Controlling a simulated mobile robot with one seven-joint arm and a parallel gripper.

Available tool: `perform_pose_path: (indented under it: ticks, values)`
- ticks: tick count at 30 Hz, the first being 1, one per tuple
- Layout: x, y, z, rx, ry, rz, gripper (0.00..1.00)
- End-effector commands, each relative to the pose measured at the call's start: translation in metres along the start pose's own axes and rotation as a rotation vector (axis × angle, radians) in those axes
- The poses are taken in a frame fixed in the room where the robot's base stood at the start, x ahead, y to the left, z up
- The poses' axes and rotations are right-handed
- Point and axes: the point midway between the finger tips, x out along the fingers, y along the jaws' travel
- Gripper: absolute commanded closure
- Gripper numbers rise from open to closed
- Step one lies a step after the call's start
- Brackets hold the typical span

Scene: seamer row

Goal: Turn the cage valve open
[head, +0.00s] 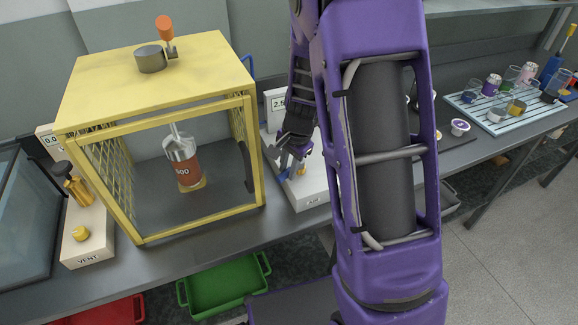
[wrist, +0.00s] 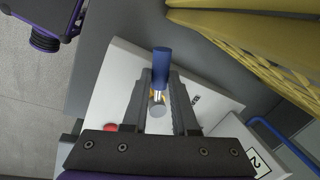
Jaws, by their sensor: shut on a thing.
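My gripper (wrist: 160,80) is shut on the blue handle (wrist: 161,60) of a valve, with one finger on each side of it. Below the handle a metal stem and a bit of yellow show between the fingers. The valve stands on a white box (head: 312,190) just right of the yellow cage (head: 150,75). In the head view my gripper (head: 293,155) hides part of this valve. Another lever with an orange grip (head: 164,27) stands on the cage's roof, beside a round grey fitting (head: 150,58).
Inside the cage stands a can with a red-brown label (head: 187,170). A display box (head: 278,103) stands behind the valve box. A VENT box (head: 88,235) with brass parts is left of the cage. A rack of cups (head: 470,110) stands at right. A red button (wrist: 110,127) is near my fingers.

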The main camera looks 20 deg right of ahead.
Motion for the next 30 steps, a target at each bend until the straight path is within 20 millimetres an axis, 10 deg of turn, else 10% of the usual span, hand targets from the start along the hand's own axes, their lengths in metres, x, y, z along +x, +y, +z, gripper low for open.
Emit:
perform_pose_path:
  ticks: [12, 13, 17, 30]
  values:
    - [-0.001, -0.001, -0.001, 0.005, 0.004, -0.003, 1.00]
    - [-0.001, -0.001, -0.001, 0.005, 0.004, -0.003, 0.68]
    - [-0.001, -0.001, -0.001, 0.005, 0.003, -0.002, 0.45]
    - [-0.011, -0.001, -0.001, 0.005, 0.003, -0.003, 0.43]
